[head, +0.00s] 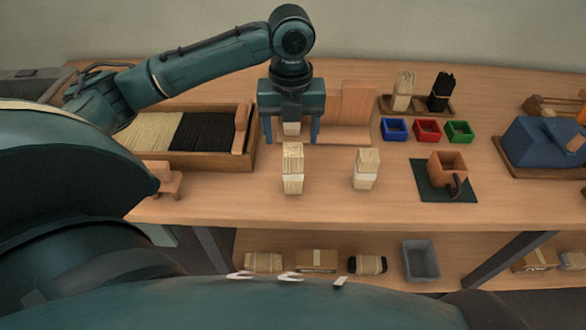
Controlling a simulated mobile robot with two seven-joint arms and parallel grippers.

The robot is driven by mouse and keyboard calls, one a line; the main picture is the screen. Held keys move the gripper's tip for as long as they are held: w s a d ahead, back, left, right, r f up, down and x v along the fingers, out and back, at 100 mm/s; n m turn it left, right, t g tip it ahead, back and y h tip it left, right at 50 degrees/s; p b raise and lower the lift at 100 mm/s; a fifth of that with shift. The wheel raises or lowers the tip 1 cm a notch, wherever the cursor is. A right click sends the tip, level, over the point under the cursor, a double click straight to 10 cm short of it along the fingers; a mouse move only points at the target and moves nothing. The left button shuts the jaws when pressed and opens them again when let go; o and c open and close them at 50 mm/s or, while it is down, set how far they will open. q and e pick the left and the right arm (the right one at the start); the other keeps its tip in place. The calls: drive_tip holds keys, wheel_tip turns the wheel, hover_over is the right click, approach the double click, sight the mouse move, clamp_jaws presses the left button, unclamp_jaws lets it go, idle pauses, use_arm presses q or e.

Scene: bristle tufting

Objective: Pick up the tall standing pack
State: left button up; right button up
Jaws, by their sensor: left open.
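A tall pale pack (292,166) of bristles with a white band stands upright on the table, near the middle of the head view. A shorter pale pack (366,170) with a white band stands to its right. My left gripper (291,138) points down just behind the tall pack in the picture, with its two fingers spread wide. A small pale piece (291,128) shows between the fingers; I cannot tell whether they touch it. My right gripper is out of view.
A wooden tray (253,150) of pale and black bristles lies left. Blue (394,129), red (427,130) and green (459,131) bins stand right, before bundles in a holder (430,110). A brown cup-like block (447,168) sits on a dark green mat (425,190). The front edge is clear.

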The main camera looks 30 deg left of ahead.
sight(293, 163)
use_arm(q)
drive_tip(key=f, duration=1)
drive_tip(key=shift+w, duration=0.25)
drive_tip(key=shift+r, duration=0.1)
drive_tip(key=shift+c, duration=0.6)
drive_tip(key=c, duration=1)
